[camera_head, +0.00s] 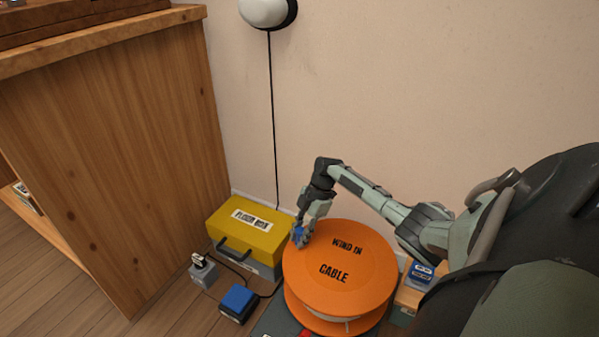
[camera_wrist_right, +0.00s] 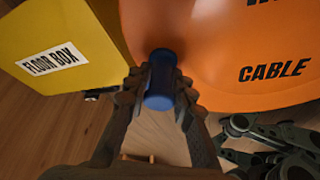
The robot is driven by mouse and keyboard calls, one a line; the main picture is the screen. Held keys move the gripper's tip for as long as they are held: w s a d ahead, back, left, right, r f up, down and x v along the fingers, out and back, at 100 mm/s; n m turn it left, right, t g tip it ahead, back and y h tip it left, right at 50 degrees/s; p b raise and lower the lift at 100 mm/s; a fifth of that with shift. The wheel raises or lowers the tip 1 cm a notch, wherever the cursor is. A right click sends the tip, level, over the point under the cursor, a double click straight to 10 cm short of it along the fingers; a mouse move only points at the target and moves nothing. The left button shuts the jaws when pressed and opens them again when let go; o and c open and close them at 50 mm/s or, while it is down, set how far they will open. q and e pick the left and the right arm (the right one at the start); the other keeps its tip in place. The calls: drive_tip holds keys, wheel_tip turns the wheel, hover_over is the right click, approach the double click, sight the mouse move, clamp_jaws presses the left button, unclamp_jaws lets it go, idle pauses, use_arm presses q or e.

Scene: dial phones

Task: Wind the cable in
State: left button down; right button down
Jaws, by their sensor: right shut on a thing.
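The orange cable reel (camera_head: 338,285) lies with its round face upward, lettered "WIND IN" and "CABLE". Its face also fills much of the right wrist view (camera_wrist_right: 220,60). A blue handle (camera_head: 298,235) stands near the left edge of the reel's face. My right gripper (camera_head: 302,232) is shut on this blue handle, which shows between its fingers in the right wrist view (camera_wrist_right: 160,85). A dark cable (camera_head: 262,294) runs on the floor to the left of the reel; where it meets the reel is hidden. My left gripper is not in view.
A yellow floor box (camera_head: 238,228) stands left of the reel, near the wall. A grey block with a plug (camera_head: 203,270) and a blue-topped box (camera_head: 238,301) sit on the floor. A wooden cabinet (camera_head: 120,150) stands at the left. A blue item (camera_head: 421,273) is right of the reel.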

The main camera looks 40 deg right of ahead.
drive_tip(key=c, duration=1.4)
unclamp_jaws()
drive_tip(key=shift+s+d+f, duration=0.15)
drive_tip(key=shift+s+d, duration=0.1)
drive_tip(key=shift+s, duration=0.1)
drive_tip(key=shift+w, duration=0.1)
drive_tip(key=w+v, duration=0.1)
drive_tip(key=v, duration=1.1)
drive_tip(key=shift+s, duration=0.45)
drive_tip(key=shift+a, duration=0.1)
